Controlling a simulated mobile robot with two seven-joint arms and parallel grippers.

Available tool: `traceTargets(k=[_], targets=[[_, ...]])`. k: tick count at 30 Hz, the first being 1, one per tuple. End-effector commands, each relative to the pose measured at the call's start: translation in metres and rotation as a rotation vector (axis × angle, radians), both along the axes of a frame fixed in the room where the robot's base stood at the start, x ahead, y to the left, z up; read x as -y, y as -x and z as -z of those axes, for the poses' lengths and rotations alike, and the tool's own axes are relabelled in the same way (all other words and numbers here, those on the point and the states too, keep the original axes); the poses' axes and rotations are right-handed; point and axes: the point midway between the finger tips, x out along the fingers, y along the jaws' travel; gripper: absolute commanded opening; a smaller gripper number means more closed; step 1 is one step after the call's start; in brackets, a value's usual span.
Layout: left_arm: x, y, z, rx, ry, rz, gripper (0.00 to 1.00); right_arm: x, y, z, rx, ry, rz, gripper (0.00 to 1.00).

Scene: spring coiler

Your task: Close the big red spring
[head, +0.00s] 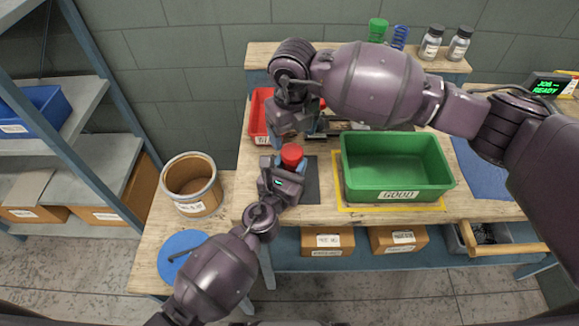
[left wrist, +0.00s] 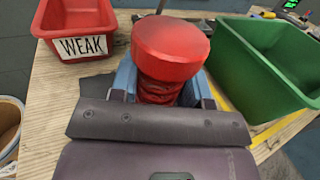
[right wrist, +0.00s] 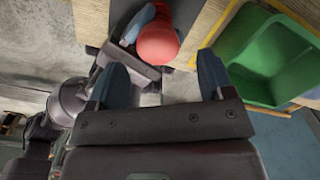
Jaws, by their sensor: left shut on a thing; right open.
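The big red spring (head: 291,156) stands upright over the dark mat (head: 312,180), with a flat red cap on top. My left gripper (head: 284,175) is shut on it from the front. In the left wrist view the red cap (left wrist: 170,48) sits above dark red coils (left wrist: 160,90) between the blue fingers. My right gripper (head: 312,122) is above and behind the spring, apart from it. In the right wrist view its blue fingers (right wrist: 158,80) are spread and empty, and the red cap (right wrist: 157,42) shows beyond them. The spring's lower end is hidden.
A green bin labelled GOOD (head: 397,165) stands right of the spring. A red bin labelled WEAK (left wrist: 75,28) is at the left, partly behind my right gripper. Green (head: 377,30) and blue (head: 400,37) springs and two jars stand on the back shelf. A barrel (head: 192,184) is at left.

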Motion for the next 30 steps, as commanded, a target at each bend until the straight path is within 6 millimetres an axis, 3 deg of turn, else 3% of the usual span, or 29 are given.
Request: traceTargets(k=[10, 30], targets=[[-0.002, -0.001, 0.002, -0.002, -0.004, -0.005, 0.00, 0.001, -0.002, -0.014, 0.008, 0.010, -0.429, 0.74], [-0.002, 0.000, 0.001, -0.001, -0.004, -0.004, 0.00, 0.001, 0.001, -0.023, -0.002, 0.026, -1.392, 0.74]])
